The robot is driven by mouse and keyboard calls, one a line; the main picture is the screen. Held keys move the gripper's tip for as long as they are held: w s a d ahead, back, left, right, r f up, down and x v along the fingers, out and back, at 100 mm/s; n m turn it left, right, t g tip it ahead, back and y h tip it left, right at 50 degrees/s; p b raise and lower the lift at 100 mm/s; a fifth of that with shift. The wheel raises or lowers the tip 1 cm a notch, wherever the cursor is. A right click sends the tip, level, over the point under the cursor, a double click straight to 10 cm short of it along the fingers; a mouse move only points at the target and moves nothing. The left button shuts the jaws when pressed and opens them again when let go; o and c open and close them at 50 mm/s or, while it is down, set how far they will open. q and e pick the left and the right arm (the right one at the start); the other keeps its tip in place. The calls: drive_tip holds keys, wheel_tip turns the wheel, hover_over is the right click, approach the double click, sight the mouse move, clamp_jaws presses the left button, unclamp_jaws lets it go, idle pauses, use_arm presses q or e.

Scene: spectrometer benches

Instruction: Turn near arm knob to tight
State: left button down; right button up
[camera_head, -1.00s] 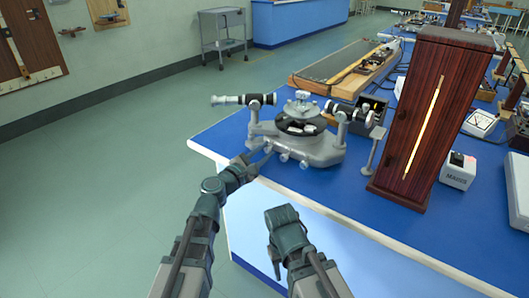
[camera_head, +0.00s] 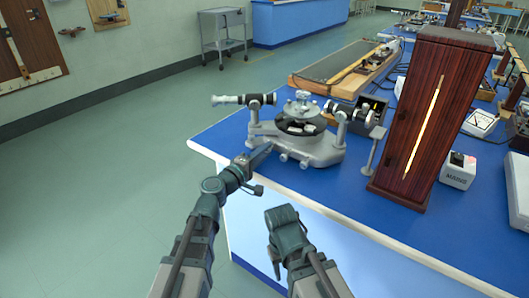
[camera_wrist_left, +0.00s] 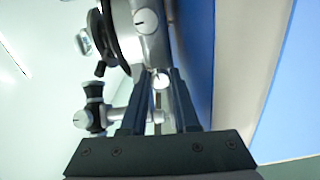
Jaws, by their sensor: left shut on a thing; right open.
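The grey spectrometer (camera_head: 318,152) stands on the blue bench top near its left corner. Its telescope tube points left, and round knobs show low on its near side. My left gripper (camera_head: 267,148) reaches its near left side. In the left wrist view, a small silver knob with a dark mark line (camera_wrist_left: 160,79) sits between my left fingertips (camera_wrist_left: 160,74), which are shut on it. A larger silver knob with a dark line (camera_wrist_left: 146,20) shows beyond. The fingers partly hide the small knob. My right gripper (camera_head: 276,268) is open and empty, pointing down before the bench's near side.
A tall dark wooden case with a glowing slit (camera_head: 424,125) stands right of the spectrometer, beside a small white box (camera_head: 458,170). A black box (camera_head: 371,110) and a long wooden tray (camera_head: 336,68) lie behind.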

use_arm(q)
drive_tip(key=shift+s+m, duration=0.1)
drive_tip(key=shift+m, duration=0.7)
drive_tip(key=c, duration=0.7)
unclamp_jaws()
drive_tip(key=shift+o, duration=0.2)
